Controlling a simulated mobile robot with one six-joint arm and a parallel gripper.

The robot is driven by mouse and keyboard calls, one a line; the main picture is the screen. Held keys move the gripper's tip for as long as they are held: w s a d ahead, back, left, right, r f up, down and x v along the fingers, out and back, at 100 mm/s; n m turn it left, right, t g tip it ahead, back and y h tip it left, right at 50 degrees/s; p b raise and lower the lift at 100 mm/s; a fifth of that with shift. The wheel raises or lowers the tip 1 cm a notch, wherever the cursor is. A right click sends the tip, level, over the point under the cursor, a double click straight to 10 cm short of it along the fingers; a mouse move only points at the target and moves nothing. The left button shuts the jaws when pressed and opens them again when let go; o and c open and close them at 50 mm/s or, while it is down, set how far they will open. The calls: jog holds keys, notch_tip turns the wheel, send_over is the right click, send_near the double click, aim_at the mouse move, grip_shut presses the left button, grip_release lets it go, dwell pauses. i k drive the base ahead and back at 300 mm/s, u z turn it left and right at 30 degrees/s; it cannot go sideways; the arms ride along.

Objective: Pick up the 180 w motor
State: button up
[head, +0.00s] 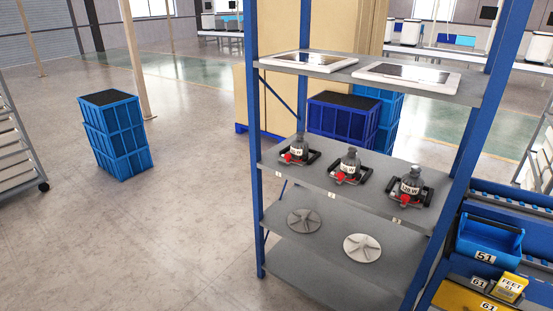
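Three grey motors with red parts sit on black holders on the middle shelf of a blue-framed rack: a left motor (298,148), a middle motor (349,163) and a right motor (410,184). Each has a white wattage label. The labels are too small to read surely, so I cannot tell which motor is the 180 W one. The motors stand upright and apart from each other. My gripper is not in view.
The upper shelf (343,74) holds two white-framed panels; the lower shelf (290,257) holds two round fan-like parts. Blue rack posts (254,150) flank the shelves. A blue bin (489,243) stands at right. Stacked blue crates (115,135) stand left.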

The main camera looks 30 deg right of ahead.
aim_at(299, 151)
jog(key=z, duration=0.1)
jog(key=k, duration=0.2)
jog(key=u, duration=0.6)
jog(key=i, duration=2.05)
jog(key=z, duration=0.2)
jog(key=i, duration=0.7)
jog(key=z, duration=1)
jog(key=i, duration=0.65)
jog(key=z, duration=0.55)
